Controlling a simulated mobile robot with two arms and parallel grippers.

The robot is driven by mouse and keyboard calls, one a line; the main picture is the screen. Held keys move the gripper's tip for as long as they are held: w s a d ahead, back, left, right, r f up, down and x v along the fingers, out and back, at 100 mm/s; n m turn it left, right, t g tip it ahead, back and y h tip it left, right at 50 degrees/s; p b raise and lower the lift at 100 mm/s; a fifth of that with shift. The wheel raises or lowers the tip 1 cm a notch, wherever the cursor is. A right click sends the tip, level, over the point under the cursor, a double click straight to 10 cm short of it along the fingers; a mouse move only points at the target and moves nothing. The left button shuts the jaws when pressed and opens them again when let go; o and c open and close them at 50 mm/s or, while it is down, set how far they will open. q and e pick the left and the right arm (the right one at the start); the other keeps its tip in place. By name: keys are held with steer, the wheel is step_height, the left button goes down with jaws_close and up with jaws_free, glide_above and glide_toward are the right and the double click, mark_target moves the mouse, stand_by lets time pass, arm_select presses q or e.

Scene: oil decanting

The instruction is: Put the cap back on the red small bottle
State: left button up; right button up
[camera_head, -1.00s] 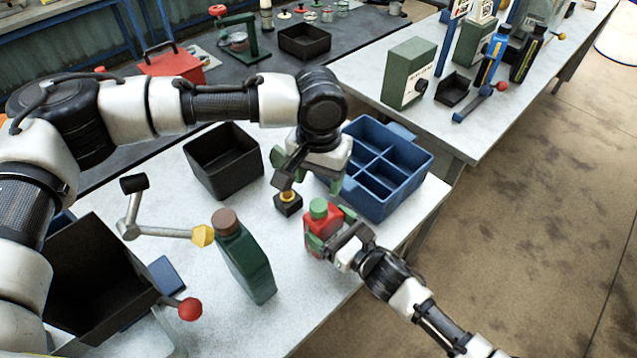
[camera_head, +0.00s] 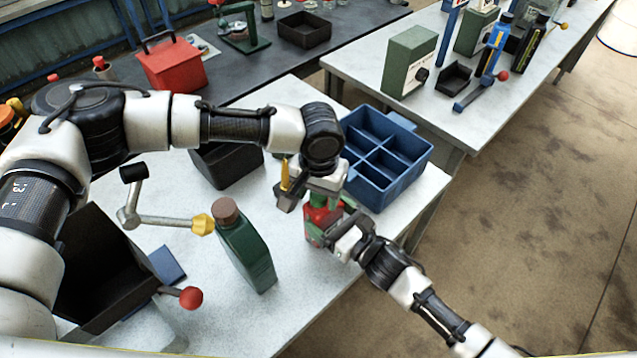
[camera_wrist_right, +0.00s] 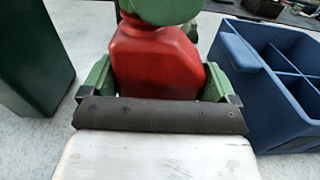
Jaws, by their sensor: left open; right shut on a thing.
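The red small bottle (camera_head: 314,216) stands upright near the right edge of the white table. My right gripper (camera_head: 330,233) is shut on its sides. In the head view the cap is hidden by my left gripper (camera_head: 306,198). That gripper is open, pointing down right over the bottle's top. Whether its fingers touch the cap is hidden.
A blue divided crate (camera_head: 392,190) stands close behind and right of the bottle. A tall green bottle (camera_head: 244,250) with a brown cap stands left. A black bin (camera_head: 228,168) is partly hidden behind my left arm. A lever with a yellow knob (camera_head: 203,224) juts out at left.

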arm_select(q)
steer(key=shift+c, duration=0.2)
steer(key=c, duration=0.7)
steer(key=o, duration=0.8)
steer(key=shift+r, duration=2.25)
steer(key=shift+c, duration=0.3)
